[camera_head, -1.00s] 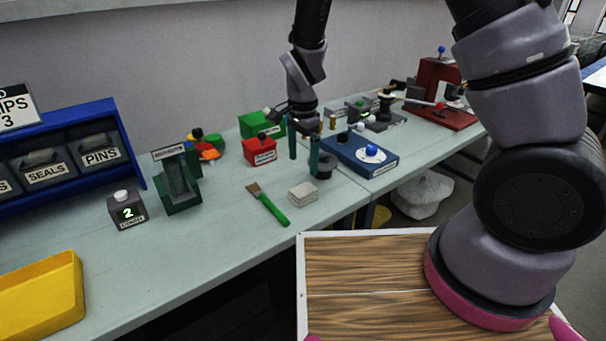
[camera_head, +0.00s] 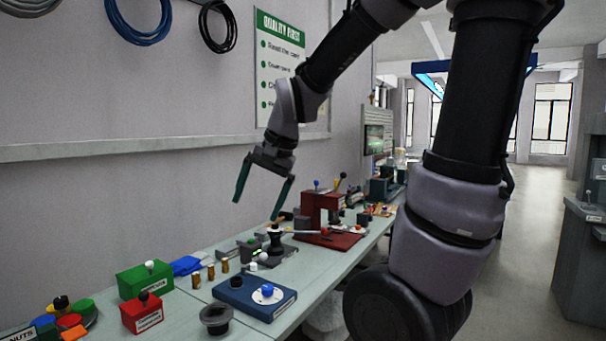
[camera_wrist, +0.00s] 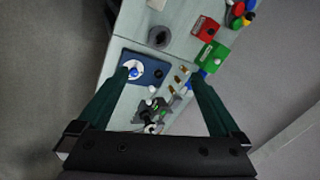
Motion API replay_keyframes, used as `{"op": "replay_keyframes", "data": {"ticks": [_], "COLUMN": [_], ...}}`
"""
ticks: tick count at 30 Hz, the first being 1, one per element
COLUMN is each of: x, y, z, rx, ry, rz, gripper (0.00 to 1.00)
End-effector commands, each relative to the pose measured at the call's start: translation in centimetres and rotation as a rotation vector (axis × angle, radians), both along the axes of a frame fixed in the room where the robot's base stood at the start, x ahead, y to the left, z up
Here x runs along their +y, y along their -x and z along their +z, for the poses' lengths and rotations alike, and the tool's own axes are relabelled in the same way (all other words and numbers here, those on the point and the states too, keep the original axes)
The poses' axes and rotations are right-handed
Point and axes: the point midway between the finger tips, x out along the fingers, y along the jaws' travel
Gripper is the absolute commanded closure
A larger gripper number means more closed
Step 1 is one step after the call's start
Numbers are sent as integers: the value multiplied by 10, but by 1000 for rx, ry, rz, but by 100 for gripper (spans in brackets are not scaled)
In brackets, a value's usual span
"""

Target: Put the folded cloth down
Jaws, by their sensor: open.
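My gripper (camera_head: 262,195) is open and empty, raised above the bench near the wall in the head view. Its two green fingers are spread wide, and in the wrist view (camera_wrist: 165,92) they show with only the bench far below between them.
Below stand a blue plate (camera_head: 236,296), a black ring (camera_head: 215,317), a red box (camera_head: 142,313), a green box (camera_head: 145,279) and a red press (camera_head: 322,222). Wall cables hang at upper left. The air around my gripper is clear.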

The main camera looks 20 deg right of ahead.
Motion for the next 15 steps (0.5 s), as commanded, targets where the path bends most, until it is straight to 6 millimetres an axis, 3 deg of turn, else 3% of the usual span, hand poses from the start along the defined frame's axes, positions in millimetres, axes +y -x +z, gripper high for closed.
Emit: {"op": "replay_keyframes", "data": {"ticks": [1,6,10,15], "x": [-16,-49,-63,-69], "y": [13,53,76,89], "z": [18,52,63,68], "rx": [-60,-213,-286,-321], "ry": [9,89,151,190], "rz": [14,92,129,152], "gripper": [0,0,0,0]}}
